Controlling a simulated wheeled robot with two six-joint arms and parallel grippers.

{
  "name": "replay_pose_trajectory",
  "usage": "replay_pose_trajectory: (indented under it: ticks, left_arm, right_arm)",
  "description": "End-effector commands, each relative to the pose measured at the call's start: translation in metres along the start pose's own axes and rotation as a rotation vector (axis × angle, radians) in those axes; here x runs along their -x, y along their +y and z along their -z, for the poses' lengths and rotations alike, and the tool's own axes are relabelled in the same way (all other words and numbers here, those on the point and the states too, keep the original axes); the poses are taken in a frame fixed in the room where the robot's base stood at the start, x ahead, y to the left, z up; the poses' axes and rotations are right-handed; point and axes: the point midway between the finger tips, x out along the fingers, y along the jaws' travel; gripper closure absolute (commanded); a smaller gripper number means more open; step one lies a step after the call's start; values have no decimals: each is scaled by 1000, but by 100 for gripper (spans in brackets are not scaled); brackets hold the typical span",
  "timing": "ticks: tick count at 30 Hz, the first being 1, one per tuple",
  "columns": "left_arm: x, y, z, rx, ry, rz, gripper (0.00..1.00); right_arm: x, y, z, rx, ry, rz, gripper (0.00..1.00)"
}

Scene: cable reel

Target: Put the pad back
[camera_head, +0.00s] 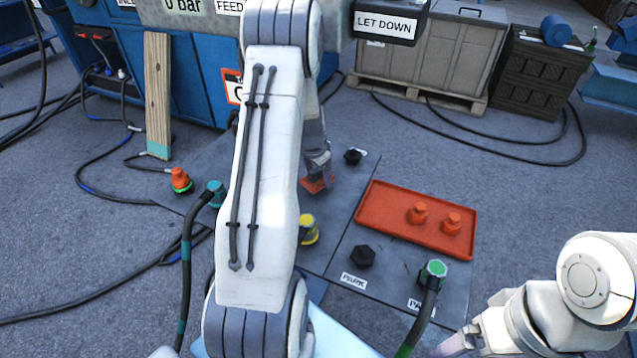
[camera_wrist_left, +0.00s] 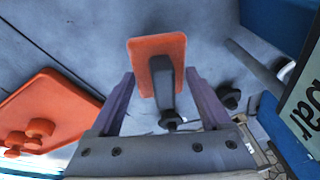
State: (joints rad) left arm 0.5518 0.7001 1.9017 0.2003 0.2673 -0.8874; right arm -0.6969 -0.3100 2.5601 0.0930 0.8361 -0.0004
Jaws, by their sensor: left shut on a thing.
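The orange pad (camera_wrist_left: 158,62) is a rectangular plate with a dark grey handle, seen between my left fingers in the left wrist view. In the head view part of the pad (camera_head: 316,184) shows below my left gripper (camera_head: 318,163), which is shut on it. My left arm hides much of this area in the head view. I cannot tell whether the pad touches the dark plate (camera_head: 338,205) below it. My right gripper (camera_head: 475,325) is at the lower right, partly hidden by its own wrist, and its opening is unclear.
An orange tray (camera_head: 385,195) with two orange knobs lies right of the pad. Black knobs (camera_head: 363,256) (camera_head: 352,156), a yellow cap (camera_head: 308,230) and a green-capped hose (camera_head: 433,270) stand around. A "PARK" label (camera_head: 353,282) lies in front. Cables cross the floor.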

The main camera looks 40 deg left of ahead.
Motion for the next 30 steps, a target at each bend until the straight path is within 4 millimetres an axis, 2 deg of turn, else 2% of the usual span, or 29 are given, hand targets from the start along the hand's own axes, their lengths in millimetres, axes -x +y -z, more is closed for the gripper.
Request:
replay_pose_trajectory:
  ticks: [3,6,17,18,19,26,30]
  left_arm:
    - [-21,4,-6,2,-3,-2,71]
    - [-31,5,-8,3,-2,0,71]
    - [-34,5,-9,1,0,1,71]
    - [-33,5,-9,1,0,1,7]
    - [-33,5,-9,1,0,1,0]
    - [-32,5,-9,1,-1,0,0]
    - [-23,4,-7,2,1,2,0]
  right_arm:
    - [-6,0,0,0,0,0,6]
    - [-7,0,0,0,0,0,6]
    - [-11,1,0,0,0,0,6]
    - [-10,1,0,0,0,0,6]
    - [-9,1,0,0,0,0,6]
    - [-9,1,0,0,0,0,6]
    - [-4,0,0,0,0,0,6]
